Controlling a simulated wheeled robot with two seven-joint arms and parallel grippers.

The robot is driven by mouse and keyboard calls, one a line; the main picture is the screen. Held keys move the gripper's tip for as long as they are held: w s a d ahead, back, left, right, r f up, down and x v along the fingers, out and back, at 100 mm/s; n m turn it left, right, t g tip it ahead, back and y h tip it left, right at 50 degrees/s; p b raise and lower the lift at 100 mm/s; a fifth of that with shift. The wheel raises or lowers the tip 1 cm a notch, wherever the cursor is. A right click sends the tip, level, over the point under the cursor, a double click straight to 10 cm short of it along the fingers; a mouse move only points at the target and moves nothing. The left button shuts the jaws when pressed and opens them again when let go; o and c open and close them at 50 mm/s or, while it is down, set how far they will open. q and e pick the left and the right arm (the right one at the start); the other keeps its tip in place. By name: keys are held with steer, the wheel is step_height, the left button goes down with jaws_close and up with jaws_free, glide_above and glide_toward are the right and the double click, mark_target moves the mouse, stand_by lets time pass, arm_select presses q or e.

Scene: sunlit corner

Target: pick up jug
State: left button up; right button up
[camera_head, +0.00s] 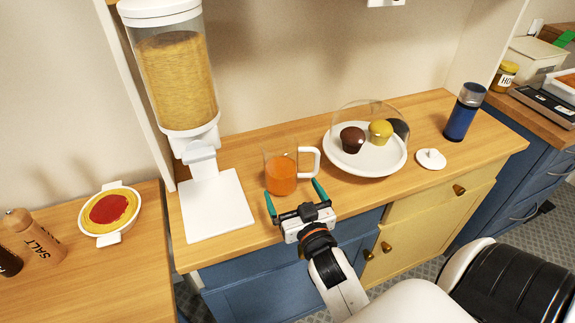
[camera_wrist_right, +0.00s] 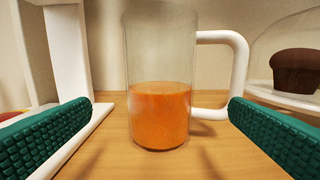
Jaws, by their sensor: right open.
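The jug (camera_head: 282,177) is clear glass with orange liquid in its lower half and a white handle on its right side. It stands upright on the wooden counter. My right gripper (camera_head: 294,197) is open at the counter's front edge, with its green fingers pointing at the jug. In the right wrist view the jug (camera_wrist_right: 160,95) stands ahead, between the two green fingertips (camera_wrist_right: 160,118) in the picture. The handle lies in front of the right finger's line. I see no contact. My left gripper is not in view.
A cereal dispenser (camera_head: 178,85) on a white base stands left of the jug. A plate (camera_head: 375,168) with two muffins under a clear dome is to the right. Bare counter lies around the jug.

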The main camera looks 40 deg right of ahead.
mark_target(286, 180)
steer(key=x, duration=0.3)
steer(key=shift+w, duration=0.2)
steer(key=p+x, duration=0.1)
steer(key=x, duration=0.4)
steer(key=shift+f, duration=0.2)
steer(key=shift+w+f, duration=0.1)
steer(key=shift+w, duration=0.1)
steer(key=shift+c, duration=0.6)
steer(key=c, duration=1.2)
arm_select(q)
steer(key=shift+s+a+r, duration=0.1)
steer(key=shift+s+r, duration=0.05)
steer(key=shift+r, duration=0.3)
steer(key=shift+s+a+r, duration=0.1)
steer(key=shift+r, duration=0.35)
arm_select(e)
steer(key=shift+c, duration=0.8)
arm_select(q)
steer(key=shift+p, duration=0.3)
arm_select(e)
steer(key=shift+r, duration=0.25)
